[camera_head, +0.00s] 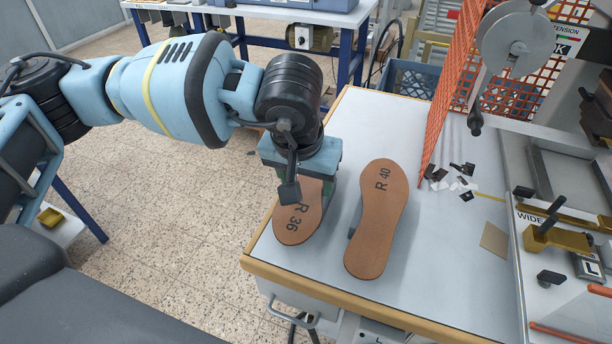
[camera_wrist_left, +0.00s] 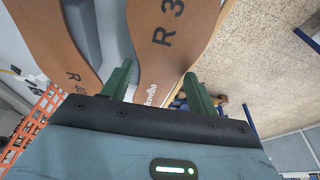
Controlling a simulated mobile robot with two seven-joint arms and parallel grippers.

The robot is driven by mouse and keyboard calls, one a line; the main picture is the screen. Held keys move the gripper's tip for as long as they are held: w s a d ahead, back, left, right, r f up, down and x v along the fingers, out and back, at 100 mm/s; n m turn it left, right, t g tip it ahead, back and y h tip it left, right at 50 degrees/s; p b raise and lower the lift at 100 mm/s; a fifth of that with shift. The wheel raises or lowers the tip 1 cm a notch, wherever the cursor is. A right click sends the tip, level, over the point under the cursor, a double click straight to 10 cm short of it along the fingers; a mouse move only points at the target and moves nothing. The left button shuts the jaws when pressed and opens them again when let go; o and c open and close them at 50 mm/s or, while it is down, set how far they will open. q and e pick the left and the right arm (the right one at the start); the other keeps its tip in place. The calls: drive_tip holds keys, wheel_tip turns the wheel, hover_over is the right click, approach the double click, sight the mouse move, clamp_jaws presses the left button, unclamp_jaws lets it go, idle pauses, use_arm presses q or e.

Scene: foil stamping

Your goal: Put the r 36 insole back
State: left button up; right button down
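The brown R 36 insole (camera_head: 292,226) is at the left edge of the worktable, its printed end toward the front. My left gripper (camera_head: 300,185) is above its middle and hides its far part. In the left wrist view, my two green fingers (camera_wrist_left: 160,78) stand apart on either side of the narrow waist of the R 36 insole (camera_wrist_left: 166,60). Whether they press on it is unclear. The larger R 40 insole (camera_head: 376,220) lies to the right, beside it, with a dark part showing under its left edge. My right gripper is out of view.
The pale worktable (camera_head: 440,290) has a wooden rim and free room right of the R 40 insole. Small dark and white scraps (camera_head: 462,182) lie farther back, near an orange mesh panel (camera_head: 458,80). A stamping machine (camera_head: 515,45) stands at the right.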

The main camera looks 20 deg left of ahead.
use_arm(q)
drive_tip(key=o, duration=0.5)
drive_tip(key=shift+c, duration=0.2)
drive_tip(key=shift+r, duration=0.2)
drive_tip(key=v, duration=1.2)
